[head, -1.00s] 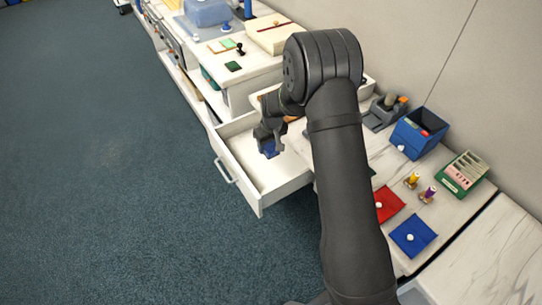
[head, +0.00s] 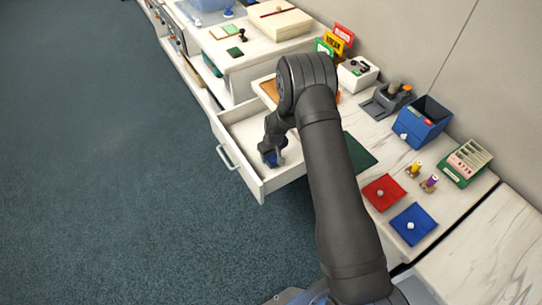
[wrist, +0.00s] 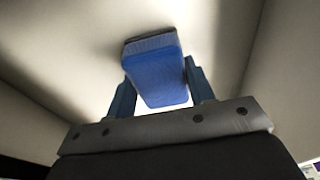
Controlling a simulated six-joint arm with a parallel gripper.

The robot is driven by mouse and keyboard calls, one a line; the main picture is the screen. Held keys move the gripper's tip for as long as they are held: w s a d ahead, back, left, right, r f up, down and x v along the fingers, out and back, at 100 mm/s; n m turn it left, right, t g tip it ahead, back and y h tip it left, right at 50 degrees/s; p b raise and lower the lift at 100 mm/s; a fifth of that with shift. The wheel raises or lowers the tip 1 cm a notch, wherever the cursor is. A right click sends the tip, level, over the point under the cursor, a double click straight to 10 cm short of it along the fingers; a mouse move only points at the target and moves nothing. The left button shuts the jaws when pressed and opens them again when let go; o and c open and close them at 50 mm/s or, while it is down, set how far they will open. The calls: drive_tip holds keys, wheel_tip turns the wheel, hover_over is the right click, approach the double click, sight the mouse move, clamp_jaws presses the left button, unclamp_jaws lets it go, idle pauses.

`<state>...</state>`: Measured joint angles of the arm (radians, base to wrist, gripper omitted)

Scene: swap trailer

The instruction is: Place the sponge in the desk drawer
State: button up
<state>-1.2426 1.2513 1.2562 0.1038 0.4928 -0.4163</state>
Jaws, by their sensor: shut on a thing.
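The sponge is a blue block with a grey layer; it shows in the wrist view (wrist: 156,76) between the two blue fingers of my gripper (wrist: 160,88). My gripper is shut on it. In the head view my gripper (head: 271,160) is inside the open white desk drawer (head: 258,185), low in it, with the blue sponge (head: 272,158) at its tip. The drawer's inside shows around the sponge in the wrist view. I cannot tell whether the sponge touches the drawer floor.
Thread spools (head: 429,183) stand between. The drawer looks otherwise empty.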

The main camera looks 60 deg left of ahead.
sight(273, 157)
drive_tip(key=shift+f, duration=0.3)
drive_tip(key=shift+f, duration=0.2)
drive_tip(key=o, duration=0.9)
drive_tip(key=shift+o, duration=0.2)
drive_tip(key=shift+r, duration=0.1)
wheel_tip(273, 157, up, 12)
drive_tip(key=d, duration=0.2)
drive_tip(key=shift+a, duration=0.1)
drive_tip(key=f, duration=0.4)
drive_tip(key=a+f, duration=0.1)
drive_tip(key=f, duration=0.7)
drive_tip(key=shift+a+f, duration=0.1)
drive_tip(key=shift+a, duration=0.3)
drive_tip(key=shift+r, duration=1.25)
